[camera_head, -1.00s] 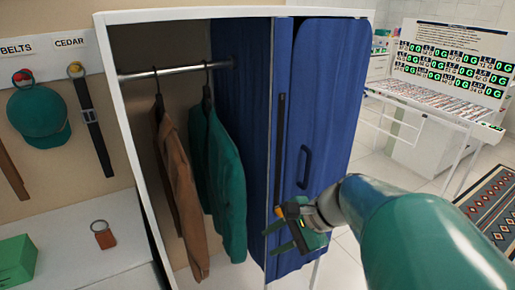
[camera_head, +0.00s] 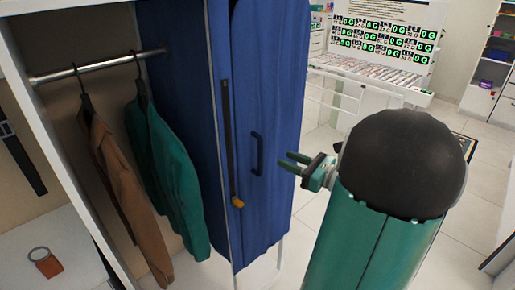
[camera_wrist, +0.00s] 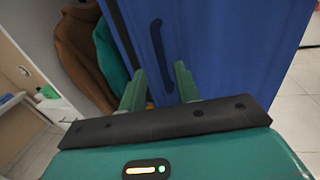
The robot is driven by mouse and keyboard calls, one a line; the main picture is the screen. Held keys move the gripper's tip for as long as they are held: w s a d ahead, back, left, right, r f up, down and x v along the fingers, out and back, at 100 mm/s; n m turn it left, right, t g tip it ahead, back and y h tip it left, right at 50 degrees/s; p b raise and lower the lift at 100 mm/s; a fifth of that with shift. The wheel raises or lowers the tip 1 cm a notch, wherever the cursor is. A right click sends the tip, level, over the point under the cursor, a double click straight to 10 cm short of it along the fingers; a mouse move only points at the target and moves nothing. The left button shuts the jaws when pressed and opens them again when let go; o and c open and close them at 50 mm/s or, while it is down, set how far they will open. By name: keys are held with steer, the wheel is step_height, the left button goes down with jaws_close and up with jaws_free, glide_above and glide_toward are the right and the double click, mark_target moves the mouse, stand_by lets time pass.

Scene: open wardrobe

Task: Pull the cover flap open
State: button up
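The blue cover flap (camera_head: 272,130) hangs on the right side of the wardrobe and carries a dark loop handle (camera_head: 257,153). A long dark strip with an orange end (camera_head: 238,201) runs down the flap's left edge. My gripper (camera_head: 288,162) is to the right of the handle, with its two green fingers apart and nothing between them. In the wrist view the fingers (camera_wrist: 158,85) point toward the flap (camera_wrist: 215,50), and the handle (camera_wrist: 161,55) shows just beyond them. The fingers do not appear to touch the handle.
A brown jacket (camera_head: 125,190) and a green jacket (camera_head: 172,170) hang from the rail (camera_head: 95,66) inside the wardrobe. A brown key tag (camera_head: 47,264) lies on the white shelf at lower left. A white display stand (camera_head: 375,60) stands behind on the right.

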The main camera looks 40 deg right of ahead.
glide_above(260, 171)
steer(key=shift+w+d, duration=0.25)
steer(key=shift+w, duration=0.05)
jaws_close()
